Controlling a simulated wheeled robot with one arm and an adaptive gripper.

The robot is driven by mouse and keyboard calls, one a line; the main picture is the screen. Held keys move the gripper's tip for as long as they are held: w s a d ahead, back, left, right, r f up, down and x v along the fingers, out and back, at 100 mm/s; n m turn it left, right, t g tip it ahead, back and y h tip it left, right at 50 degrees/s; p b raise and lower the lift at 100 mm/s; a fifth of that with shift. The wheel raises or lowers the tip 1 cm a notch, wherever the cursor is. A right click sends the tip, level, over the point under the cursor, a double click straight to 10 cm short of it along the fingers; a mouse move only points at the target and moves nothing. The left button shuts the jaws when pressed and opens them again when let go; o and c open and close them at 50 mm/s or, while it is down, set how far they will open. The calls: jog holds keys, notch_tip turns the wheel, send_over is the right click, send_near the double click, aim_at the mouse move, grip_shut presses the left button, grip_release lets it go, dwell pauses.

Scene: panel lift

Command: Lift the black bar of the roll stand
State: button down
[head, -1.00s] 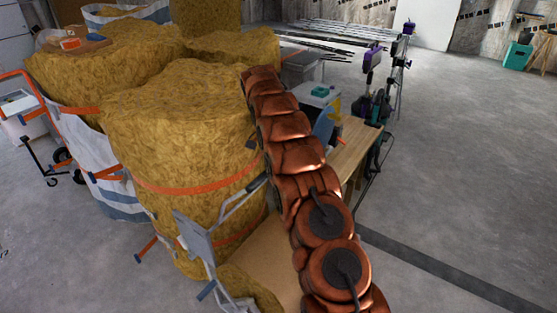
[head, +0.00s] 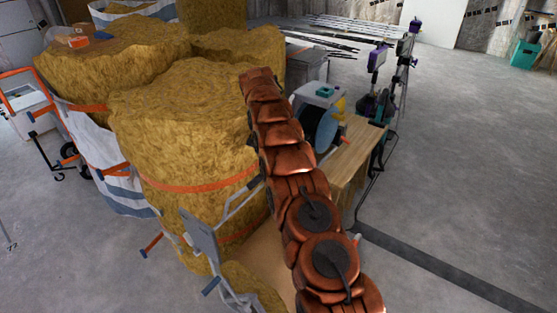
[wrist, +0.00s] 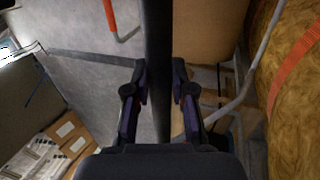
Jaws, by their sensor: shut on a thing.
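The black bar (wrist: 158,35) runs straight up the middle of the wrist view, close to the camera. My gripper (wrist: 159,78) has one finger on each side of it and is shut on it. In the head view my copper-coloured arm reaches forward and hides the gripper and the bar. A grey tubular frame (head: 202,240) stands left of my arm; I cannot tell whether it is part of the roll stand.
Large yellow insulation rolls (head: 185,130) with orange straps stand close to the left of my arm. A wooden workbench (head: 350,150) with a blue machine (head: 321,125) is to the right. A wheeled cart (head: 30,105) is far left. The floor at right is mostly open.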

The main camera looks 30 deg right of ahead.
jog(key=c, duration=1.2)
grip_release()
jog(key=shift+w+a+f, duration=0.1)
jog(key=shift+w+f, duration=0.1)
jog(key=shift+f, duration=0.05)
jog(key=shift+o, duration=1.1)
jog(key=shift+r, duration=0.2)
jog(key=w+d+r+n+t+h+b, duration=0.1)
jog(key=w+d+r+t, duration=0.1)
jog(key=w+d, duration=0.15)
jog(key=s+a+r+n+y, duration=0.1)
jog(key=s+a+r+n, duration=0.2)
jog(key=s+a+r, duration=0.5)
jog(key=s+a+r+n, duration=0.3)
jog(key=s+a+r, duration=0.2)
jog(key=s, duration=0.5)
jog(key=s+a+f+n, duration=0.1)
jog(key=s+a+n, duration=0.1)
jog(key=s, duration=0.9)
jog(key=s+a+f+n+y, duration=0.1)
jog(key=s+a, duration=0.4)
jog(key=s, duration=0.6)
jog(key=s+a+f+n+p, duration=0.1)
jog(key=s+a+f+n, duration=0.1)
jog(key=s, duration=0.9)
jog(key=shift+s+a+n+y, duration=0.2)
jog(key=shift+a+n+y, duration=0.2)
jog(key=shift+a, duration=0.25)
